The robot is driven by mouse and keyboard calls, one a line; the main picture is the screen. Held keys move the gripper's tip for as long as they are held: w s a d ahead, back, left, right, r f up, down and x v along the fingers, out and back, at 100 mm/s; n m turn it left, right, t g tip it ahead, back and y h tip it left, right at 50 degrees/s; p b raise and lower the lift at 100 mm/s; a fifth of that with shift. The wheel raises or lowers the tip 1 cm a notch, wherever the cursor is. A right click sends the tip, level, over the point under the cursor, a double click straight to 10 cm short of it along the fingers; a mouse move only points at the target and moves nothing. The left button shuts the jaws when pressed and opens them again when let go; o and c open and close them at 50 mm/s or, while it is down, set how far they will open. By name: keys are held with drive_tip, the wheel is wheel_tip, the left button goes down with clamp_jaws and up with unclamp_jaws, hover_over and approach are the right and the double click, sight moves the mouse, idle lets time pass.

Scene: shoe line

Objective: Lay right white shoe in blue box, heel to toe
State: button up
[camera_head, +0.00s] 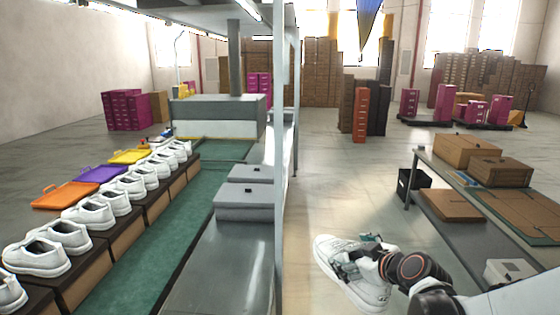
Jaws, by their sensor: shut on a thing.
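A white shoe (366,297) hangs in my gripper (362,262) at the bottom centre-right, over the aisle floor. My gripper is shut on the shoe near its opening. The toe points to the upper left, and the sole's far side is hidden. Part of the shoe's upper is covered by my gripper and wrist. More white shoes (87,212) stand in a row along the left side. I see no clearly blue box in this view.
Grey closed boxes (245,203) sit on the metal bench left of a post (279,150). A table (455,230) at right bears brown boxes (466,151) and flat cardboard (520,212). A black bin (412,186) stands beside it. Aisle floor between is clear.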

drive_tip(key=shift+s+d+r, duration=0.1)
drive_tip(key=shift+s+d, duration=0.1)
drive_tip(key=shift+d, duration=0.35)
drive_tip(key=w+a+f+n+g+y, duration=0.1)
drive_tip(key=w+a+n+g+y, duration=0.15)
drive_tip(key=a, duration=0.75)
drive_tip(key=w+a+f+n+g+y, duration=0.1)
drive_tip(key=a+n+y, duration=0.2)
drive_tip(key=a, duration=0.7)
drive_tip(key=s+a+f+n+g+y, duration=0.1)
drive_tip(key=s+a+n+g, duration=0.2)
drive_tip(key=a, duration=0.7)
drive_tip(key=s+a+f+n+g+y, duration=0.1)
drive_tip(key=s+a+n+g, duration=0.2)
drive_tip(key=a, duration=0.8)
drive_tip(key=shift+a+n+y, duration=0.3)
drive_tip(key=shift+n+y, duration=0.05)
drive_tip(key=shift+n, duration=0.3)
drive_tip(key=shift+s+g, duration=0.1)
drive_tip(key=shift+g, duration=0.15)
wheel_tip(320, 180, down, 20)
drive_tip(key=b, duration=0.7)
drive_tip(key=shift+r, duration=0.15)
